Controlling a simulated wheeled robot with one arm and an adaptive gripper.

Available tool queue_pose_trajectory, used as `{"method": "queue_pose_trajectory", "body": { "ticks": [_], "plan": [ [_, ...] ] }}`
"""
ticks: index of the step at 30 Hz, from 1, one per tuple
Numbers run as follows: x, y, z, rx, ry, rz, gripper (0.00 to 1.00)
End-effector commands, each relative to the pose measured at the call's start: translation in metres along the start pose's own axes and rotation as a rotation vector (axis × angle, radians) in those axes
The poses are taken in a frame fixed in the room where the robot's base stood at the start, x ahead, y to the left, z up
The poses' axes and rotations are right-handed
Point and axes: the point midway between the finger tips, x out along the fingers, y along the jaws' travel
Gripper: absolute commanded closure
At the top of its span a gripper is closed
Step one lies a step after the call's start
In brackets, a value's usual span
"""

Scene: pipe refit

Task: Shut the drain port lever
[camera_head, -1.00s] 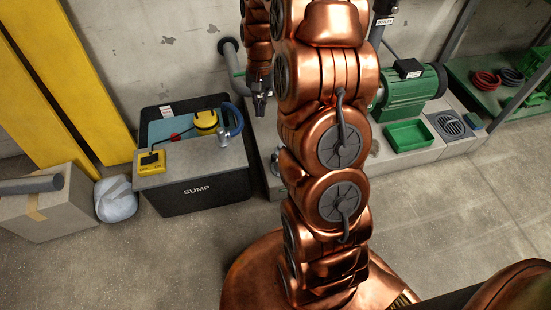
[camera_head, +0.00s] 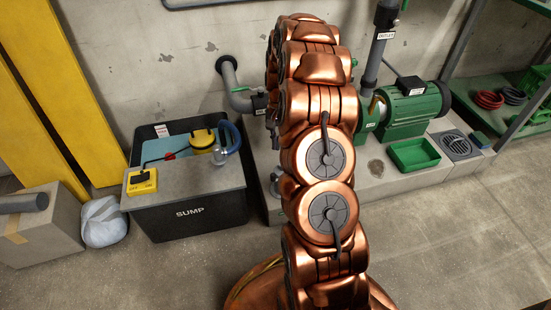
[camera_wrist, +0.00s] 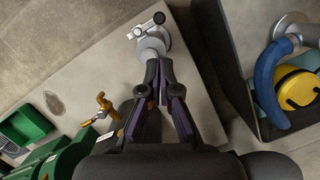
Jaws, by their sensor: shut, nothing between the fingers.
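In the wrist view, a pale grey port fitting with a short silver bar lever (camera_wrist: 147,26) stands near the edge of the concrete plinth (camera_wrist: 100,62). I take it to be the drain port; no label on it is readable. My gripper (camera_wrist: 164,68) is shut and empty, with its fingertips close to the near side of the fitting's round body. I cannot tell whether they touch it. In the head view, my arm hides the gripper, and only part of a grey fitting (camera_head: 276,182) shows beside the arm at the plinth's left end.
The black sump box (camera_head: 193,213) with a yellow pump (camera_head: 203,138) and blue hose (camera_head: 232,134) stands close left of the plinth. A brass tap (camera_wrist: 104,104), green pump motor (camera_head: 412,110) and green tray (camera_head: 414,154) are on the plinth. The floor in front is clear.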

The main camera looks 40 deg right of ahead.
Motion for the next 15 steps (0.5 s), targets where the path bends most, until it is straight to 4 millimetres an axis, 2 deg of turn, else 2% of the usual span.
{"method": "queue_pose_trajectory", "body": {
  "ticks": [8,15],
  "plan": [
    [0.028,0.000,0.000,0.000,-0.002,0.001,1.00],
    [0.069,0.000,-0.001,0.000,-0.002,0.001,1.00]
  ]
}}
